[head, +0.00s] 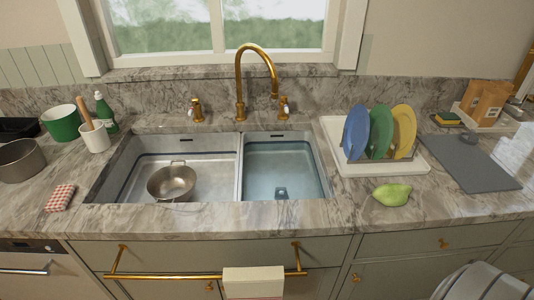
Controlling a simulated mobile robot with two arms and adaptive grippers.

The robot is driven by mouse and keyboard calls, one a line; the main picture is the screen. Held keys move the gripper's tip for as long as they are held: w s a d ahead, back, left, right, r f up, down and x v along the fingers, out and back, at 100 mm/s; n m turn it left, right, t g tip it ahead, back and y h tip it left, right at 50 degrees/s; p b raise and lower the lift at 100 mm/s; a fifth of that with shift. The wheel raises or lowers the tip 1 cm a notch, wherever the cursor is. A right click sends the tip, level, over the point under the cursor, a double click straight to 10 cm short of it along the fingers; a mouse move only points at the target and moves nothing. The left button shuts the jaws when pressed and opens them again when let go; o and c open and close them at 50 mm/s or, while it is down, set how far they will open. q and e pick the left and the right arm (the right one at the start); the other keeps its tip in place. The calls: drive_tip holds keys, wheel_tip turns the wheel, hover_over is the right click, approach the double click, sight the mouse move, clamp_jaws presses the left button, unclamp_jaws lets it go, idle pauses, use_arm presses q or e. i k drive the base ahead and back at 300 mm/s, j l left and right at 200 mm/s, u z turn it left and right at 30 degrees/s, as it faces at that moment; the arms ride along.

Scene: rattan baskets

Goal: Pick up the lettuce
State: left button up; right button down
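A smooth light-green rounded item (392,194), tapered at its right end, lies on the marble counter right of the sink, in front of the white dish rack tray. It looks more like a pear or similar fruit than a leafy head, and I cannot tell if it is the lettuce. I see no other leafy green thing in the head view. Neither of my grippers shows in this view.
A dish rack tray (423,166) with blue, green and yellow plates stands behind the green item. A double sink (240,165) holds a metal pot (171,183). A grey board (468,162) lies to the right. The counter's front strip is clear around the green item.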

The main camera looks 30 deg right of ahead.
sight(389, 195)
drive_tip(key=k+j+z, duration=0.1)
drive_tip(key=z, duration=1.85)
